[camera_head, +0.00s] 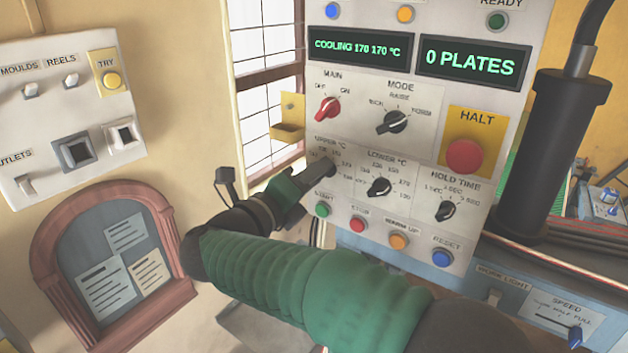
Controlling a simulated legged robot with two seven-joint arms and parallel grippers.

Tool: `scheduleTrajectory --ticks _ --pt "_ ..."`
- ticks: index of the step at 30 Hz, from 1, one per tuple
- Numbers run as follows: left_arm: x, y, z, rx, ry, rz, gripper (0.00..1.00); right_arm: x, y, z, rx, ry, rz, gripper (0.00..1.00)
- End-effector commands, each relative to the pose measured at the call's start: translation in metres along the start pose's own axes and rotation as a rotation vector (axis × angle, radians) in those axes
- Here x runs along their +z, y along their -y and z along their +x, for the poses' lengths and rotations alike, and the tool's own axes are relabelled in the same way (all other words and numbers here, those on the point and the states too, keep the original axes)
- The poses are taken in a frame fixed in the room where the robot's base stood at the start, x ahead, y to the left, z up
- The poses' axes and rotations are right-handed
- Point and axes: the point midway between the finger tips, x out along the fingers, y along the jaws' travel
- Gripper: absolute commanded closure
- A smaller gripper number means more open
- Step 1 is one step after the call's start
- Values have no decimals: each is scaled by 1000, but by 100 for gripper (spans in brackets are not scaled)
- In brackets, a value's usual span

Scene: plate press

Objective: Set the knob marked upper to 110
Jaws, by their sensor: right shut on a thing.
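The knob marked UPPER °C (329,166) sits at the left of the white control panel, below the red MAIN knob. My right gripper (319,173) is shut on it, coming from the lower left. The fingers hide most of the knob and part of its scale, so I cannot read where its pointer stands. The display (357,47) above reads COOLING 170 170 °C. My left gripper is not in view.
The LOWER °C knob (379,187) is close to the right of my gripper. The green START button (322,209) and red button (357,225) lie just below. The HALT button (464,156) is farther right. A barred window (262,70) is behind.

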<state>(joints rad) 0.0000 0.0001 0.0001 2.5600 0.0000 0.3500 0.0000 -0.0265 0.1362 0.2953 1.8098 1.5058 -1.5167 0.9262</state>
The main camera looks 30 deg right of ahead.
Motion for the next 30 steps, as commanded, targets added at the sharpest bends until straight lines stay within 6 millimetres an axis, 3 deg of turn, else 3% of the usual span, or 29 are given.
scheduleTrajectory --ticks 14,30 --pt "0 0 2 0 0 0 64 -2 -4 0 6 -3 -454 100" --pt "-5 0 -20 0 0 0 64 -2 -4 0 6 -1 -969 100"
